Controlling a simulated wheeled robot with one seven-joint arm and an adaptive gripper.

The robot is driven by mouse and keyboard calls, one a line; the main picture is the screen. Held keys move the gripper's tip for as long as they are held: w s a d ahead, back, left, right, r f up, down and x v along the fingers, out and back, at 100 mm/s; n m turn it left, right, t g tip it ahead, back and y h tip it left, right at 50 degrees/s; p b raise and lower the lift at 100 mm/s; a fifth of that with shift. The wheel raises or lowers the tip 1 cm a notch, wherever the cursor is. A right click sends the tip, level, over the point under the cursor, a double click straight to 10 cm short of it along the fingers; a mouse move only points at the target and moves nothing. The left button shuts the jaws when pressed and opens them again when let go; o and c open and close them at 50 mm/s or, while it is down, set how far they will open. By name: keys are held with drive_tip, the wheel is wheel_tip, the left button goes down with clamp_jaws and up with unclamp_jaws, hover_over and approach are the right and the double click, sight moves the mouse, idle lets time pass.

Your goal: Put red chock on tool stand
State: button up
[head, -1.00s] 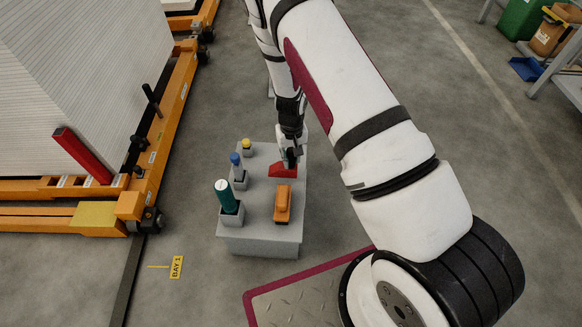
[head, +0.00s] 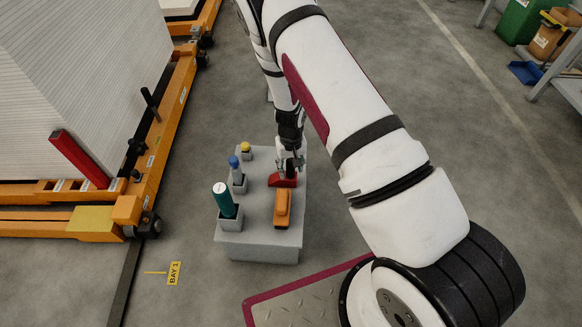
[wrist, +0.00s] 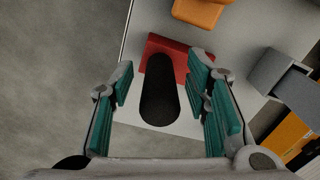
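The red chock (head: 283,181) is on the top of the grey tool stand (head: 265,240), toward its right edge in the head view. In the wrist view, the red chock (wrist: 185,57) shows with a black rounded bar (wrist: 160,92) over it, which looks like its handle. A pale patch of the stand (wrist: 185,128) shows beside it. My gripper (head: 289,165) is just above the chock. In the wrist view, my gripper (wrist: 165,85) is open, with its teal-padded fingers on either side of the black bar and visible gaps. The chock's underside is hidden.
An orange tool (head: 282,208) lies in front of the chock. Holders with green (head: 224,200), blue-topped (head: 235,168) and yellow-topped (head: 245,148) items stand along the left side. An orange frame (head: 150,180) with a red upright bar (head: 78,158) stands farther left.

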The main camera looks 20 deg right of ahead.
wheel_tip(320, 180, up, 13)
drive_tip(key=p, duration=0.4)
drive_tip(key=shift+f+p, duration=0.2)
drive_tip(key=shift+p, duration=0.15)
drive_tip(key=s+a+r+y, duration=0.15)
drive_tip(key=s+r, duration=0.25)
drive_tip(key=r, duration=0.5)
drive_tip(key=s+a+r+y, duration=0.15)
drive_tip(key=s+r, duration=0.25)
drive_tip(key=r, duration=0.6)
drive_tip(key=s+a+r, duration=0.2)
drive_tip(key=s+r, duration=0.2)
drive_tip(key=r, duration=0.5)
drive_tip(key=s+d+r+h, duration=0.1)
drive_tip(key=s+r, duration=0.3)
drive_tip(key=s, duration=0.9)
drive_tip(key=s+d+r+h, duration=0.2)
drive_tip(key=s+r, duration=0.3)
drive_tip(key=s, duration=0.8)
drive_tip(key=shift+d+r+n, duration=0.15)
drive_tip(key=shift+d+n, duration=0.25)
drive_tip(key=shift+d, duration=0.2)
drive_tip(key=shift+w, duration=0.1)
